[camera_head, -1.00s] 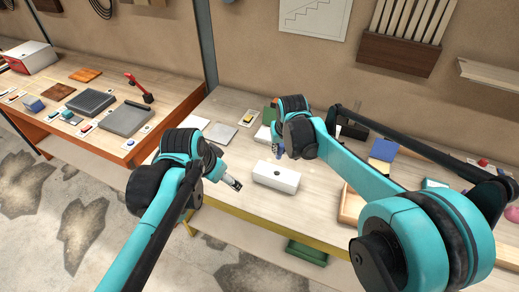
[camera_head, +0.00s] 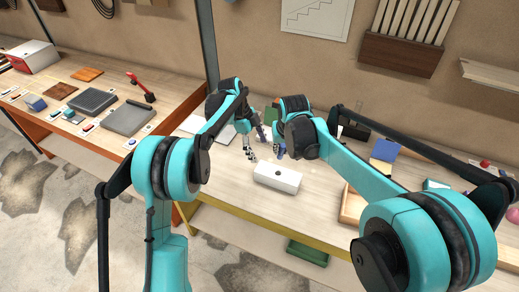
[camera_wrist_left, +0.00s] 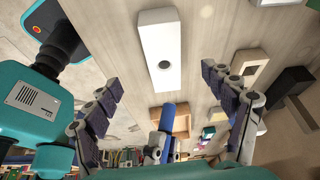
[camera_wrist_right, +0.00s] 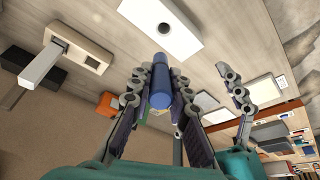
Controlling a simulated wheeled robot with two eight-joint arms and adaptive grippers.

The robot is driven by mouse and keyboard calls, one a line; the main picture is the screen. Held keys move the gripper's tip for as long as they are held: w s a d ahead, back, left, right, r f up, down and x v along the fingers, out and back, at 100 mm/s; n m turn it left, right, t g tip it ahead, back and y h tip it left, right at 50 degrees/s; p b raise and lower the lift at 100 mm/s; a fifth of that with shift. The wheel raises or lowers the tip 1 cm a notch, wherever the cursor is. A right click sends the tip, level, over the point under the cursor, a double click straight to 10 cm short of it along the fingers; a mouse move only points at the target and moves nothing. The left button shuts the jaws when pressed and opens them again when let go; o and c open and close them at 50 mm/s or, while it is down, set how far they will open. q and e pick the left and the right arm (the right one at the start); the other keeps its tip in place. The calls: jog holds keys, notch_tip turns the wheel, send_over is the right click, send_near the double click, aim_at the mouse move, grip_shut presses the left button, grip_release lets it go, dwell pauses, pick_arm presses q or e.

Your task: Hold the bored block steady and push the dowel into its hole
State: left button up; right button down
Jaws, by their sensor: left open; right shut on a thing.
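The white bored block (camera_head: 277,178) lies on the wooden bench, its dark round hole facing up. It also shows in the left wrist view (camera_wrist_left: 155,35) and at the top of the right wrist view (camera_wrist_right: 150,14). My left gripper (camera_head: 250,153) is open and empty, just behind the block's left end and apart from it. In its own view, its fingers (camera_wrist_left: 165,100) are spread wide. My right gripper (camera_head: 279,152) is shut on the blue dowel (camera_wrist_right: 160,88), behind the block and apart from it. The dowel also shows in the left wrist view (camera_wrist_left: 168,115).
The two grippers are close together behind the block. A wooden tray (camera_head: 351,206) stands to the right, with a blue block (camera_head: 384,150) behind it. The bench in front of the block is clear. A second bench with tools and a red-handled item (camera_head: 140,86) is at the left.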

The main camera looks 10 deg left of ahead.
aim_at(269, 169)
pick_arm(q)
jog(key=shift+w+d+f+m, duration=0.2)
jog(key=shift+w+f+m, duration=0.15)
jog(key=shift+f+m, duration=0.25)
jog(key=shift+d+f, duration=0.1)
jog(key=shift+f, duration=0.35)
jog(key=x, duration=1.1)
jog(key=shift+s+d, duration=0.15)
jog(key=shift+s, duration=0.1)
jog(key=c, duration=1.5)
pick_arm(e)
jog(key=shift+w+a+f+m+g, duration=0.1)
jog(key=shift+w+m+g, duration=0.2)
jog(key=shift+w+g, duration=0.1)
jog(key=shift+w+a+f+m+g, duration=0.1)
jog(key=shift+w+m+g, duration=0.2)
jog(key=shift+w+g, duration=0.1)
jog(key=shift+w+f+m+g+h, duration=0.3)
jog(key=shift+w+m+g+h, duration=0.15)
jog(key=shift+m+g, duration=0.5)
jog(key=shift+f+g, duration=0.25)
jog(key=shift+f, duration=2.9)
